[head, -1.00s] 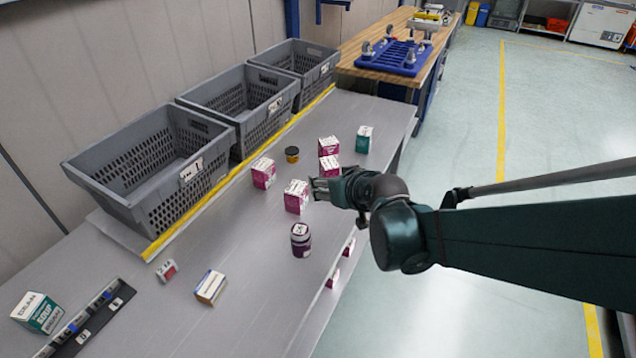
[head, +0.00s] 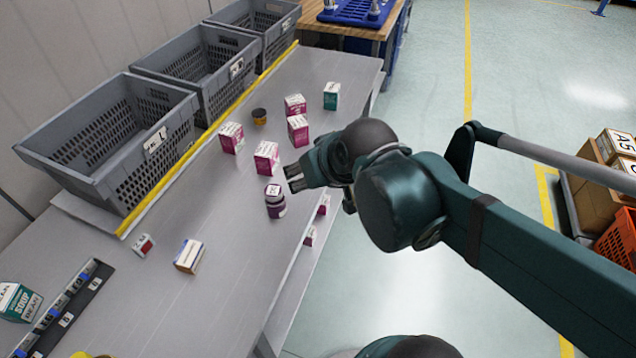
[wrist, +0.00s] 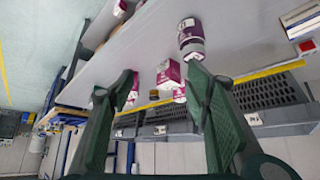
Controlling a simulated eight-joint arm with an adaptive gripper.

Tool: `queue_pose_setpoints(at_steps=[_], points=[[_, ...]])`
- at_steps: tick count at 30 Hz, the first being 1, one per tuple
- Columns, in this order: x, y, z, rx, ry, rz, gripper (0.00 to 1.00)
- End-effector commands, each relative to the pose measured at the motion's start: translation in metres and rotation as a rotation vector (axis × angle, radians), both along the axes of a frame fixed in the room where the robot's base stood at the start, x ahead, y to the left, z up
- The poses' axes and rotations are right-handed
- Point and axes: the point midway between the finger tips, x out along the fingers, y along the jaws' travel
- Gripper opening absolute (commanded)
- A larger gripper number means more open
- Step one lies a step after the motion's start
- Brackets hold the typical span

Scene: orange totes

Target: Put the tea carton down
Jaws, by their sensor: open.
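Several magenta-and-white cartons stand upright on the grey table; their print is too small to tell which is the tea carton. Others are a left carton (head: 231,138), a right carton (head: 298,129) and a back carton (head: 295,105). My gripper (head: 293,178) is just right of and nearer than the front carton, apart from it. In the wrist view my gripper (wrist: 158,82) has its fingers spread with nothing held, and a magenta carton (wrist: 168,76) shows beyond the gap.
A purple jar (head: 275,203) stands close to the fingertips. A teal carton (head: 331,96), a dark yellow-banded jar (head: 260,117) and a white-blue box (head: 189,256) stand apart. Grey crates (head: 110,165) line the back edge. Small magenta cartons (head: 309,236) show below the front edge.

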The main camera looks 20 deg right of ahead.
Motion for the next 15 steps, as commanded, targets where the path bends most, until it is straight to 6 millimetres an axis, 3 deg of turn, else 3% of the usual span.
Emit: queue_pose_setpoints(at_steps=[6,15], points=[[-0.033,0.0,0.004,-0.013,0.044,-0.016,0.48],[-0.047,-0.001,0.005,-0.021,0.064,-0.025,0.48]])
